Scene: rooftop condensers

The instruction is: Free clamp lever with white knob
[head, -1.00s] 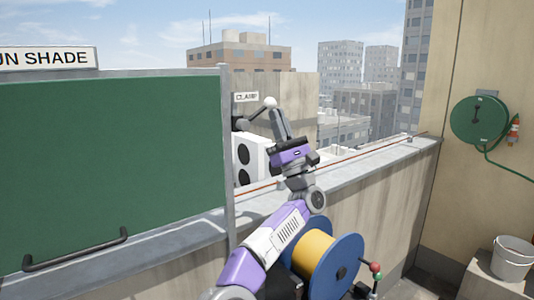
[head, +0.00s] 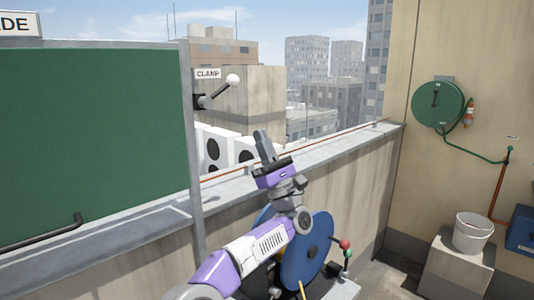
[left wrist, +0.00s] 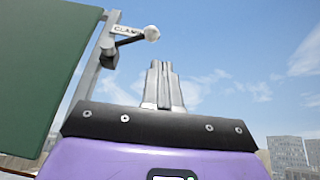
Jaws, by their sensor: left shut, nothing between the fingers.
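The clamp lever (head: 217,91) is a dark rod with a white ball knob (head: 232,80). It is mounted at the right post of the green shade panel, beside a sign reading CLAMP (head: 208,74), and slants up to the right. The knob also shows in the left wrist view (left wrist: 151,33), above and slightly left of the fingertips. My left gripper (head: 262,134) is shut and empty, pointing up. In the head view it is below and right of the knob, apart from it. My right gripper is not in view.
The green panel (head: 90,140) with its frame post (head: 190,150) stands to the left. A parapet (head: 340,150) with a thin copper-coloured line runs behind my arm. A blue cable reel (head: 307,255) stands below. A white bucket (head: 472,235) and green hose reel (head: 438,104) are at right.

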